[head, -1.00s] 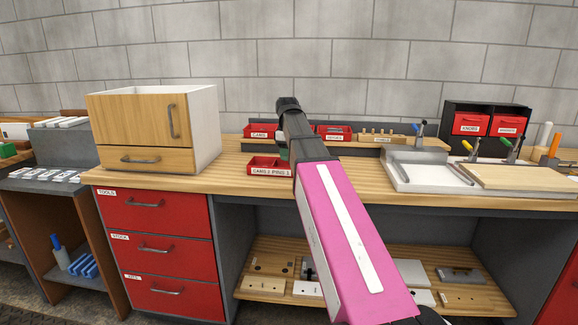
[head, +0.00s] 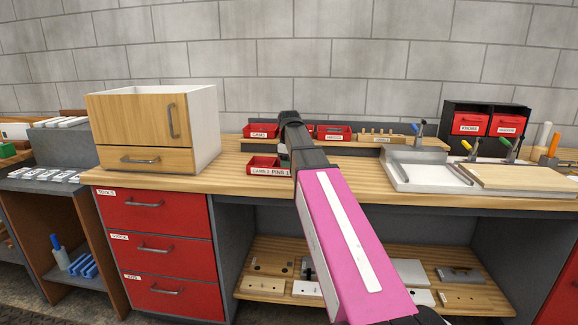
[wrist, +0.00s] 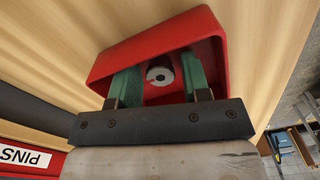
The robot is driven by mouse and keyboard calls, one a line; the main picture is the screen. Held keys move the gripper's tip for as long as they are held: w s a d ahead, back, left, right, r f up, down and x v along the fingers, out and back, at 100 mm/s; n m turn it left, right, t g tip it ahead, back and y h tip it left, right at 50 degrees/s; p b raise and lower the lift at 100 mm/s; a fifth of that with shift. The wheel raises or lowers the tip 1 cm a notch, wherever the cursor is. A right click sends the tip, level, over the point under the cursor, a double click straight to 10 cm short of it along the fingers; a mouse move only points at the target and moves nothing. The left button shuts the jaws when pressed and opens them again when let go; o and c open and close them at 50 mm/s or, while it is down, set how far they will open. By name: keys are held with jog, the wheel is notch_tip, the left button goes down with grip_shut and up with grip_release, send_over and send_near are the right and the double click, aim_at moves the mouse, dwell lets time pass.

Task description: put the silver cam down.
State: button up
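The silver cam (wrist: 159,74) is a small round piece with a dark centre, seen in the wrist view inside a red tray (wrist: 118,58). The tray stands on the wooden worktop and shows in the head view (head: 262,161), labelled for cams and pins. My gripper (wrist: 162,72) reaches into the tray, its two green fingers on either side of the cam. Gaps show between the fingers and the cam, so the gripper looks open. In the head view my pink arm and dark wrist hide the fingers and the cam.
A low riser behind holds red bins (head: 334,133) and a wooden holder with pegs (head: 381,138). A pins bin (wrist: 25,165) is close to my gripper. A wooden cabinet (head: 146,120) stands left; a white tray (head: 420,173) and board lie right. The front worktop is clear.

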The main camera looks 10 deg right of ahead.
jog(key=shift+o, duration=0.3)
notch_tip(320, 180, up, 12)
jog(key=shift+r, duration=0.15)
dwell(0.4)
